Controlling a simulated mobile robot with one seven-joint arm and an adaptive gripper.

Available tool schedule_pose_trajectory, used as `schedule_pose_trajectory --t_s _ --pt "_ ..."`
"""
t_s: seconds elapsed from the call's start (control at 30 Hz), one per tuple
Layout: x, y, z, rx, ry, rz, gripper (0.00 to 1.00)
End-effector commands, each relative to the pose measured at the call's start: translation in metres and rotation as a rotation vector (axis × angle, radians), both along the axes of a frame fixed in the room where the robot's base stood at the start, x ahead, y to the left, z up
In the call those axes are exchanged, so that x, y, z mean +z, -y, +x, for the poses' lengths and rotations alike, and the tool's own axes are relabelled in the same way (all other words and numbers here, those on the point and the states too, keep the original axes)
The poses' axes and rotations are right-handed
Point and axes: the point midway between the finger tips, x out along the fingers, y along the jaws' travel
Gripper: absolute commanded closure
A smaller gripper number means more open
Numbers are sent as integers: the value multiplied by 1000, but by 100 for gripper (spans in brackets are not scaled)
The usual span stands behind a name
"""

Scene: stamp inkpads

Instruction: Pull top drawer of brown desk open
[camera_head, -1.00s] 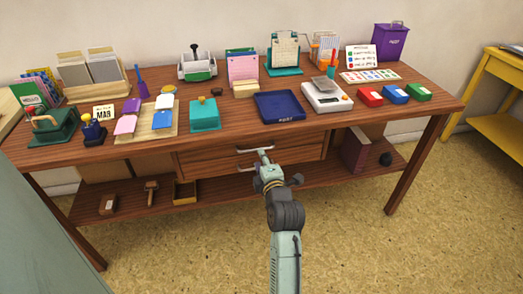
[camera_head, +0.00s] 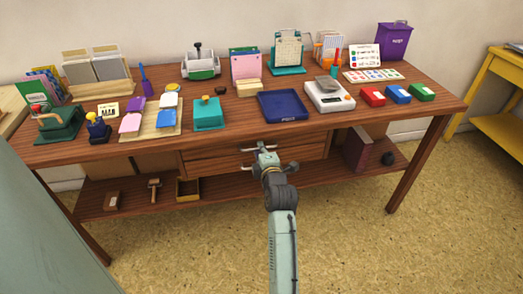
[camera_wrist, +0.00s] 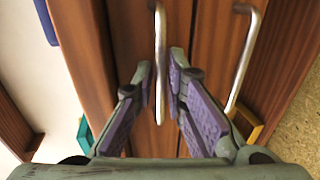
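The brown desk (camera_head: 400,150) has two wooden drawers under its top, and both look shut. The top drawer (camera_head: 212,156) has a metal bar handle (camera_head: 246,150), partly hidden by my gripper (camera_head: 264,156) in the head view. In the wrist view the top drawer handle (camera_wrist: 160,50) lies between the two purple-padded fingers of my gripper (camera_wrist: 161,70). The fingers are open, one on each side of the bar, with small gaps showing. The lower drawer's handle (camera_wrist: 243,60) shows to the right, outside the fingers.
The desktop holds a blue tray (camera_head: 283,92), a scale (camera_head: 328,98), a teal box (camera_head: 208,116) and other stationery. A lower shelf (camera_head: 140,207) carries a small wooden box (camera_head: 188,192) and stamps. The floor (camera_head: 370,250) in front is clear. A yellow table (camera_head: 490,118) stands right.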

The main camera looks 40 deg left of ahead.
Motion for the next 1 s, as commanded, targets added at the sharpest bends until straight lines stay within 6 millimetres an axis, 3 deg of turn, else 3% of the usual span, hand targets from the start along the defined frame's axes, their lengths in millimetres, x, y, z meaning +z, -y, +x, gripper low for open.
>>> schedule_pose_trajectory --t_s 0.13,1.0 --pt "0 0 0 0 0 0 100" --pt "-1 0 0 0 0 0 100"
